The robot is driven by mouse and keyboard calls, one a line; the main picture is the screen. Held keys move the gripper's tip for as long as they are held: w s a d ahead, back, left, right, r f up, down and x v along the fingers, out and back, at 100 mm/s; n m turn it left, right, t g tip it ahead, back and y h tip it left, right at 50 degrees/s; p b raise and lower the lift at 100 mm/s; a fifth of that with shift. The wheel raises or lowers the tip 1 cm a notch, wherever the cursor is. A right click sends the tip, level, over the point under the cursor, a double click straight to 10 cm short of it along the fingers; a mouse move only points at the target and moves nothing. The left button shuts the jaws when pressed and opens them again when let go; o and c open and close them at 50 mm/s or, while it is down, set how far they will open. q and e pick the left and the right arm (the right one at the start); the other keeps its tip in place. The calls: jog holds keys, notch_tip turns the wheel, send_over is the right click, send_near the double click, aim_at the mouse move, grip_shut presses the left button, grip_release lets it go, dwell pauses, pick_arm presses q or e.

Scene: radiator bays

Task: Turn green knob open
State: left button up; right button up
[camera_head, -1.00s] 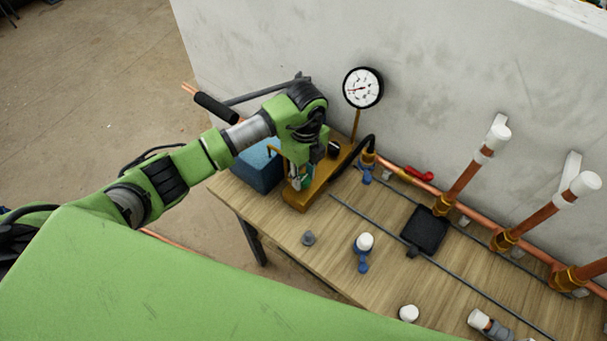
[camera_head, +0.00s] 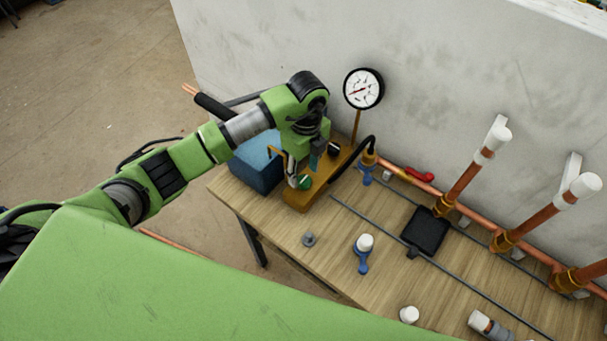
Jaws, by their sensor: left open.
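The green knob (camera_head: 304,183) sits on the brass-coloured base (camera_head: 297,202) of the pump unit on the workbench. My left gripper (camera_head: 296,176) comes down over this base from the left, with its fingers close beside the knob. It is open; whether a finger touches the knob I cannot tell. A black knob (camera_head: 333,150) is on the same base, farther back. The round white pressure gauge (camera_head: 363,89) stands on a brass stem behind. My right gripper is not in view.
A blue tank (camera_head: 258,167) stands left of the base. A black hose (camera_head: 367,147) joins the base to copper pipes along the wall. A blue-handled valve part (camera_head: 363,254), a grey ring (camera_head: 309,240) and a black tray (camera_head: 426,231) lie on the bench (camera_head: 330,270).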

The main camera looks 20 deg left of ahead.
aim_at(304, 177)
pick_arm(q)
notch_tip(304, 177, up, 10)
jog(key=shift+w+f, duration=0.15)
jog(key=shift+f, duration=0.1)
dwell(0.4)
